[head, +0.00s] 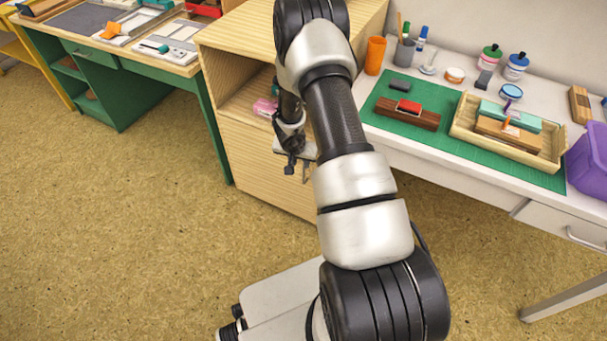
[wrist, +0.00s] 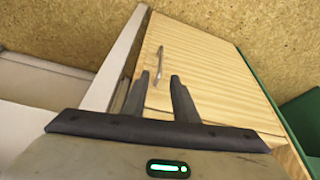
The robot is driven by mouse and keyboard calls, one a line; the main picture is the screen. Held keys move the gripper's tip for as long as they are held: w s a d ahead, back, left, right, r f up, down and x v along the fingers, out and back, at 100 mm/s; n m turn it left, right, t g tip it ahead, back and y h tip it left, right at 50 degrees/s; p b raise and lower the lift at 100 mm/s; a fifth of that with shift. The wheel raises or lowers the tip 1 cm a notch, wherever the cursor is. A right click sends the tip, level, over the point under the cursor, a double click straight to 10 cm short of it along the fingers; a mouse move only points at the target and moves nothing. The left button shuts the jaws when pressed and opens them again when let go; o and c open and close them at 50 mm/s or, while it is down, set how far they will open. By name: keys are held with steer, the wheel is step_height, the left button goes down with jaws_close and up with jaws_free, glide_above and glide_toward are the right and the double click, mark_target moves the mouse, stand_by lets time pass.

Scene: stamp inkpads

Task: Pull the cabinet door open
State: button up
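The light wood cabinet (head: 230,30) stands in the middle of the head view, with an open shelf above a pale wood door (head: 252,170). The door is shut as far as I can see; my arm hides its right part. In the wrist view the door (wrist: 210,75) carries a slim metal handle (wrist: 153,62). My gripper (head: 297,168) is in front of the cabinet.
A white desk (head: 460,170) with a green mat, a wooden tray (head: 470,135) and a purple bin (head: 590,160) stands to the right. A green bench (head: 120,90) stands to the left. The speckled floor (head: 120,240) before the cabinet is clear.

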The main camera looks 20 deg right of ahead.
steer(key=b, duration=0.3)
glide_above(304, 183)
steer(key=f, duration=1)
steer(key=shift+w+f, duration=0.15)
steer(key=shift+w, duration=0.1)
jaws_close()
stand_by(0.4)
